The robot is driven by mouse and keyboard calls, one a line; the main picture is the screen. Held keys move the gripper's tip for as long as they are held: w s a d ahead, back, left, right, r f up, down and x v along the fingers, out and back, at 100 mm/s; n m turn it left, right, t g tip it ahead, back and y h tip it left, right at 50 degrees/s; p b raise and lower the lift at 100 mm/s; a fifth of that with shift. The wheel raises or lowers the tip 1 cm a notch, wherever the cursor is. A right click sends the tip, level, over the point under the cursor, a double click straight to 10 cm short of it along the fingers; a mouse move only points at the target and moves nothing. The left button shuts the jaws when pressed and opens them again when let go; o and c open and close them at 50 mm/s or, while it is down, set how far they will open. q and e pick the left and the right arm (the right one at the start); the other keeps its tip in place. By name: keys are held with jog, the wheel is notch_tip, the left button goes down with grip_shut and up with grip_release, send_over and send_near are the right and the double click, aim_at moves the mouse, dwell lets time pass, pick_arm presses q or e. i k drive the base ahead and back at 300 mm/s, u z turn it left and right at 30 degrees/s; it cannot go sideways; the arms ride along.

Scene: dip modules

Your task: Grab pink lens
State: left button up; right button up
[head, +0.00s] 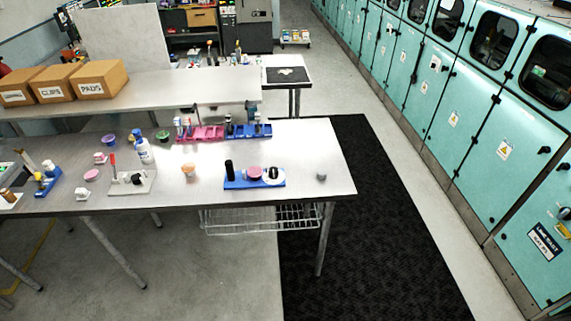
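A flat pink disc (91,175) lies on the left part of the metal table (325,185). Another round pink piece (255,172) sits in a blue holder (233,185) nearer the table's right end, between a black cylinder (229,167) and a white round piece with a dark centre (273,175). I cannot tell from this view which of the two is the lens. Neither of my grippers is in view.
A grey stand with a red-handled tool (112,160), a white-and-blue bottle (145,150) and an orange cup (188,170) stand around the left disc. Pink and blue racks (248,131) line the back edge. A small grey cylinder (321,177) stands at right.

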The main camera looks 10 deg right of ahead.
aim_at(255, 171)
jog(key=z, duration=0.15)
jog(key=i, duration=0.65)
jog(key=u, duration=0.65)
jog(key=i, duration=0.55)
jog(key=u, duration=0.45)
